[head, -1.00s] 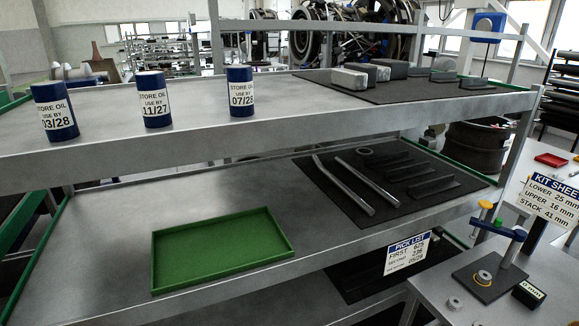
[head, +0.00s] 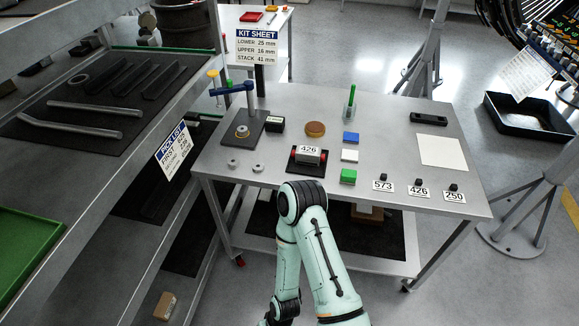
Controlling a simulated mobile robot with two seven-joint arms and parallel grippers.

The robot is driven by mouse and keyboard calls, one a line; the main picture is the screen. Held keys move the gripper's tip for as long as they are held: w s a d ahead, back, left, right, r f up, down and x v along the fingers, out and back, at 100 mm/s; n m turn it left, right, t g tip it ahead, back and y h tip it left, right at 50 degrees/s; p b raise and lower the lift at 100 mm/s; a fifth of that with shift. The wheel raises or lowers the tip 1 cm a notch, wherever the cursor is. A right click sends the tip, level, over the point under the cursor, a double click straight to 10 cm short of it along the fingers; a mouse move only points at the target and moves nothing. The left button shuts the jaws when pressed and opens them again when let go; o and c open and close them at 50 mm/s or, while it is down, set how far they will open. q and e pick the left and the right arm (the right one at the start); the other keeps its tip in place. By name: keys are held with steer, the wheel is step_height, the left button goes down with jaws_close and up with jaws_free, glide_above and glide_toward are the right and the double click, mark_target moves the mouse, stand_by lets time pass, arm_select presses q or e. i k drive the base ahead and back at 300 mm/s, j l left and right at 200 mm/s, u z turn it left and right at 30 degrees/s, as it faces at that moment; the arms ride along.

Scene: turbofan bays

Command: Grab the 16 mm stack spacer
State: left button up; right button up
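Two small grey ring spacers, a left one (head: 233,163) and a right one (head: 258,168), lie apart on the near left part of the metal table. Their sizes cannot be read from here. A gauge stand (head: 256,128) with a blue arm and dark base stands just behind them. A brass-coloured ring with a grey piece (head: 242,131) sits on its base. The kit sheet (head: 257,48) reads lower 25 mm, upper 16 mm, stack 41 mm. One of my arms rises at the bottom centre, in front of the table. Neither gripper shows.
A block marked 426 (head: 308,155) sits on a dark red-and-black holder. Green, white and blue blocks (head: 348,176), a brown disc (head: 315,129) and several number tags (head: 419,191) stand nearby. Shelving (head: 110,200) borders the left.

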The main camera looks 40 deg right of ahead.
mark_target(258, 168)
steer(key=z, duration=1.15)
